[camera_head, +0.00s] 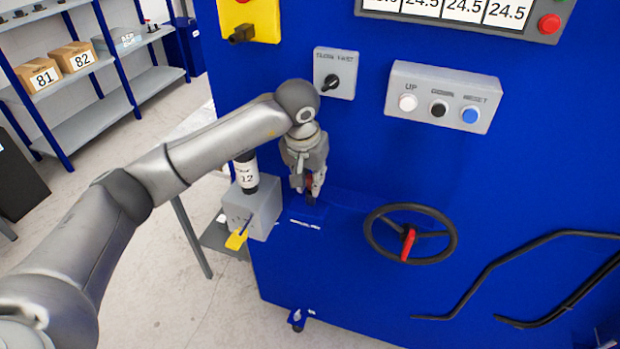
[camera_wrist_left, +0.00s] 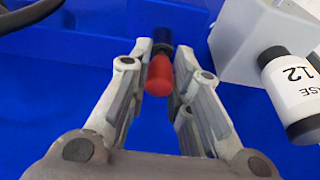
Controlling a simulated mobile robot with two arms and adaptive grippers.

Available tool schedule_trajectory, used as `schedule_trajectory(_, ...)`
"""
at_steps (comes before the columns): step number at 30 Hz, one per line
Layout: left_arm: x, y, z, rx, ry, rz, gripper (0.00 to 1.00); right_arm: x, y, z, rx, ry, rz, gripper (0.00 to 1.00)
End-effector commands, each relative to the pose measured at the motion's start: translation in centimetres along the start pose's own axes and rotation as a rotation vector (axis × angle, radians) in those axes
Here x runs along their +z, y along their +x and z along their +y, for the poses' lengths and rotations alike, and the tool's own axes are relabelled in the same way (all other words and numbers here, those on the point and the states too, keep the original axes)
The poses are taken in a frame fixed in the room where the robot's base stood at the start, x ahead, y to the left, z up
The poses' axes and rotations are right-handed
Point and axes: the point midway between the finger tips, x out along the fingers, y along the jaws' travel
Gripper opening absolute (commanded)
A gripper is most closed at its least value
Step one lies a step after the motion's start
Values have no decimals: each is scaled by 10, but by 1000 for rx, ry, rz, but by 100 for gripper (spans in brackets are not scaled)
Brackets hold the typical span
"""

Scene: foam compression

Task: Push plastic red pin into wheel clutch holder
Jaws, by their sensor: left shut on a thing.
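My left gripper (camera_head: 308,190) points down at the small holder on the blue machine, left of the handwheel. In the left wrist view my left gripper (camera_wrist_left: 160,80) has its fingers on both sides of the red pin (camera_wrist_left: 159,75), closed on it. The pin's dark lower part (camera_wrist_left: 162,40) points at a dark blue holder, but I cannot tell how deep it sits. In the head view the red pin (camera_head: 309,183) shows as a small patch between the fingers. The wheel clutch holder (camera_head: 308,211) is a small dark blue block just below the fingertips. My right gripper is not in view.
The black handwheel (camera_head: 410,234) with a red handle is to the right. Control panels (camera_head: 442,97) are above on the machine.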

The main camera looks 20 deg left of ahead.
Motion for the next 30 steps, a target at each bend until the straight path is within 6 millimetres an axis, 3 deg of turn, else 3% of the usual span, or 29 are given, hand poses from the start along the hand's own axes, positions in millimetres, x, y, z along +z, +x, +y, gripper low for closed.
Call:
schedule_trajectory(20, 3, 14, 0, -1, 0, 1, 0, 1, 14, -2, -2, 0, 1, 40)
schedule_trajectory(21, 3, 14, 0, -1, 0, 1, 21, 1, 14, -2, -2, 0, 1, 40)
schedule_trajectory(27, 3, 14, 0, 0, 0, 0, 45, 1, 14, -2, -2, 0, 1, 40)
schedule_trajectory(30, 3, 14, 0, 0, 0, 0, 45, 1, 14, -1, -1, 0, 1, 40)
